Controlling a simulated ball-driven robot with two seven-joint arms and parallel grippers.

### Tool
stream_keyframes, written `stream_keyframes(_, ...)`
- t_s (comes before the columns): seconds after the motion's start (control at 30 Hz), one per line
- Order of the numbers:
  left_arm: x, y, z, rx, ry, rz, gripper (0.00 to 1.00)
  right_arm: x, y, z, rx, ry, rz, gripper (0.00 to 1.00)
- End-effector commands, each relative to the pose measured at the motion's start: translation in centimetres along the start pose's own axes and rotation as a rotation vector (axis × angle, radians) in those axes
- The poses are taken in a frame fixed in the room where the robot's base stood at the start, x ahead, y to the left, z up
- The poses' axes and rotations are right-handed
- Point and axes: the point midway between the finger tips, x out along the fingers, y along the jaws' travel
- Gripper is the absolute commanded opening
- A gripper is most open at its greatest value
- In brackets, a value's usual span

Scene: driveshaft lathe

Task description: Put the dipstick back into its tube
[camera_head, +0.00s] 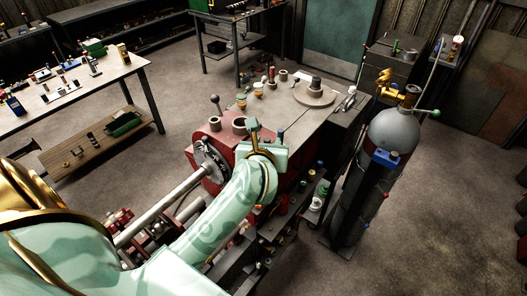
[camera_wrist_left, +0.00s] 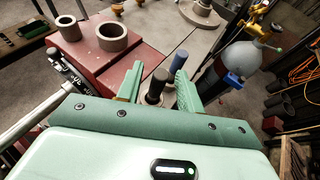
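My left gripper (camera_head: 266,142) is over the front right part of the red lathe headstock (camera_head: 207,138). In the left wrist view its two green fingers (camera_wrist_left: 159,92) stand apart. A dark-capped upright piece (camera_wrist_left: 160,77) shows between them, with a blue-capped one (camera_wrist_left: 179,76) beside it near the right finger. I see no contact on both sides. I cannot tell whether either piece is the dipstick or its tube; the fingers and wrist hide their lower parts. My right gripper is not in view.
Two grey rings (camera_wrist_left: 112,37) sit on the red housing. A round flanged part (camera_head: 314,92) lies on the grey top behind. A gas cylinder (camera_head: 390,130) stands close on the right. A workbench (camera_head: 75,82) is at left, with open floor between.

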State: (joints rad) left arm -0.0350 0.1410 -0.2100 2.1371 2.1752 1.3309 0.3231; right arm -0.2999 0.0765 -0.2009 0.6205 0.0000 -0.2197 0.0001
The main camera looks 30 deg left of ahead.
Motion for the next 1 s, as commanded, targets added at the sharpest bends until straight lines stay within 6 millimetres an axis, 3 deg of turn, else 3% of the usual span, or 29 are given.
stream_keyframes(0.3, -7.3, 0.0, -0.1, -0.004, 0.001, -0.001, 0.37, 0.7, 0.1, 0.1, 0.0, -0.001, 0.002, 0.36)
stream_keyframes(0.5, -9.6, 0.0, -0.1, -0.001, 0.001, 0.0, 0.37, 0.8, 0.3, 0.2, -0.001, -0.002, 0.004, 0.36)
stream_keyframes(0.83, -9.4, 0.5, 0.1, 0.046, -0.03, 0.035, 0.37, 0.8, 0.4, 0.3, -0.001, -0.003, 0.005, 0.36)
stream_keyframes(0.93, -7.9, 1.8, 0.7, 0.259, -0.153, 0.162, 0.37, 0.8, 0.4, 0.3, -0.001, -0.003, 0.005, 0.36)
stream_keyframes(1.0, -6.8, 2.2, 1.4, 0.562, -0.296, 0.289, 0.37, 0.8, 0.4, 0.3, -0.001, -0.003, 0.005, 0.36)
